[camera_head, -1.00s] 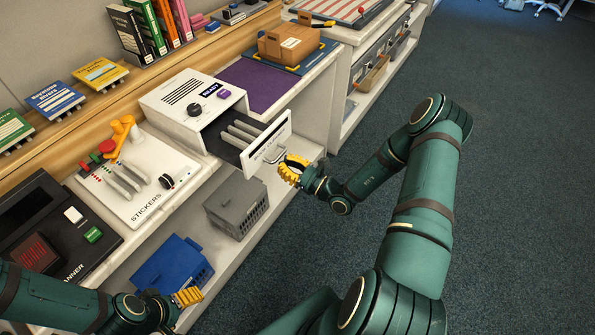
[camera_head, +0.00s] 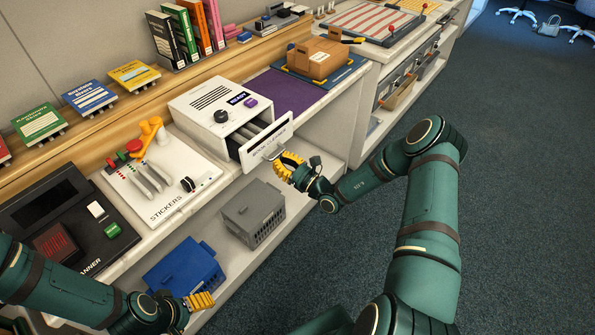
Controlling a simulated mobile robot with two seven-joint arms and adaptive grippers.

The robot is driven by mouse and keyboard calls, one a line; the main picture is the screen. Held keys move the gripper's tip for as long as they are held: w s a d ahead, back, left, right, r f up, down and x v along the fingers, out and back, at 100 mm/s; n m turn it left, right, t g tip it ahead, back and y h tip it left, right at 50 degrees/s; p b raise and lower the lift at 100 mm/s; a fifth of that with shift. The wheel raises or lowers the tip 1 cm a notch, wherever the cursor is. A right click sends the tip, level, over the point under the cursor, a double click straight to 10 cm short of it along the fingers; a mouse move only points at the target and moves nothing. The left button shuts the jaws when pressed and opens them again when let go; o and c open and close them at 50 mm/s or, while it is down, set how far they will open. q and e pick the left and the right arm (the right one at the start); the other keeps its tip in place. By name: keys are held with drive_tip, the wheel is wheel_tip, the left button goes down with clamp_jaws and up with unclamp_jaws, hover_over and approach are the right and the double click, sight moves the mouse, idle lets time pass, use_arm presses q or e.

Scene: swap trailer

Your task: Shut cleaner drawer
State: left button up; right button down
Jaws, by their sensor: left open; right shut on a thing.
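The cleaner is a white box (camera_head: 205,103) with a dark knob, a purple button and a small lit display, standing on the counter. Its drawer (camera_head: 266,141) is partly out toward the aisle, with grey slats showing inside behind the white front. My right gripper (camera_head: 287,164) has yellow fingers and is shut on the drawer handle (camera_head: 272,153) at the drawer front. The fingers hide part of the handle. My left gripper (camera_head: 200,300) is open and empty, low at the bottom left beside the blue crate.
The sticker machine (camera_head: 175,195) and the black scanner (camera_head: 60,215) stand left of the cleaner. A purple mat (camera_head: 290,92) and a cardboard box (camera_head: 322,58) lie to its right. A grey crate (camera_head: 253,210) and a blue crate (camera_head: 183,268) sit on the lower shelf. The aisle floor is clear.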

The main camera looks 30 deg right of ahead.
sight(270, 154)
drive_tip(key=x, duration=0.4)
drive_tip(key=f+x, duration=0.1)
drive_tip(key=x, duration=0.1)
drive_tip(key=shift+w+a+b, duration=0.1)
drive_tip(key=shift+w+b, duration=0.3)
drive_tip(key=shift+w, duration=0.05)
drive_tip(key=shift+r, duration=0.1)
drive_tip(key=shift+w, duration=0.1)
